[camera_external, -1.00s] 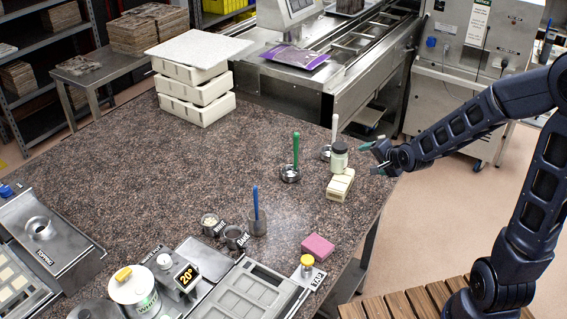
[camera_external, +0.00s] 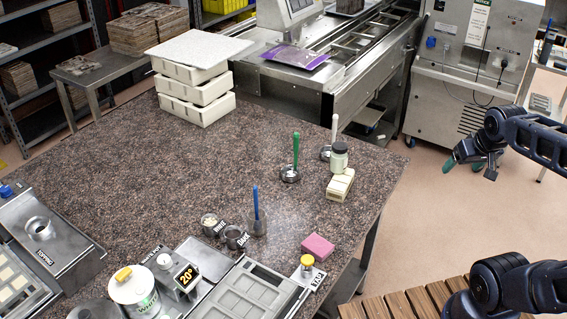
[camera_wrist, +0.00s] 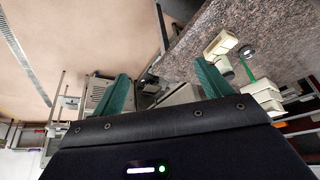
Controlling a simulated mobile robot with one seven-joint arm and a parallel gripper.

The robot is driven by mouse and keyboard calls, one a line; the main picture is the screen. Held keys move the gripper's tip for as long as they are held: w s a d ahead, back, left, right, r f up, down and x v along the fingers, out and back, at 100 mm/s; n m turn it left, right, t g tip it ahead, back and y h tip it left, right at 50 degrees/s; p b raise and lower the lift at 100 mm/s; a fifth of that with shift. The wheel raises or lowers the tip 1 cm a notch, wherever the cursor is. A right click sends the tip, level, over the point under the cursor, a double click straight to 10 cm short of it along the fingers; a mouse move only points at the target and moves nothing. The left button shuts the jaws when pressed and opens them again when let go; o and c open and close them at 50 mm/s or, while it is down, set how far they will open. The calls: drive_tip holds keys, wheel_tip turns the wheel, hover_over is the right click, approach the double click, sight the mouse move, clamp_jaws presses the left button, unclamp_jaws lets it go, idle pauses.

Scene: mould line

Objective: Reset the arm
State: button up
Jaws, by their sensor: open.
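My gripper (camera_external: 468,166) is off the right side of the stone worktop (camera_external: 150,165), above the pink floor. Its fingers point down and are apart, with nothing between them. In the wrist view, the two green fingertips of my gripper (camera_wrist: 163,90) stand wide apart, and the gap between them is empty. My arm reaches in from the right edge of the external view, and its middle part is out of the picture.
A lidded jar (camera_external: 339,160) stands by a cream block (camera_external: 340,186) near the worktop's right edge. A green-handled tool (camera_external: 295,150) stands left of them. A grey machine (camera_external: 455,85) stands behind my gripper. Wooden slats (camera_external: 400,305) lie below.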

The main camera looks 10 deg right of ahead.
drive_tip(key=s, duration=0.1)
drive_tip(key=s+d, duration=0.1)
drive_tip(key=shift+s+r+n, duration=0.3)
drive_tip(key=shift+n, duration=0.1)
drive_tip(key=shift+o, duration=0.4)
idle(1.2)
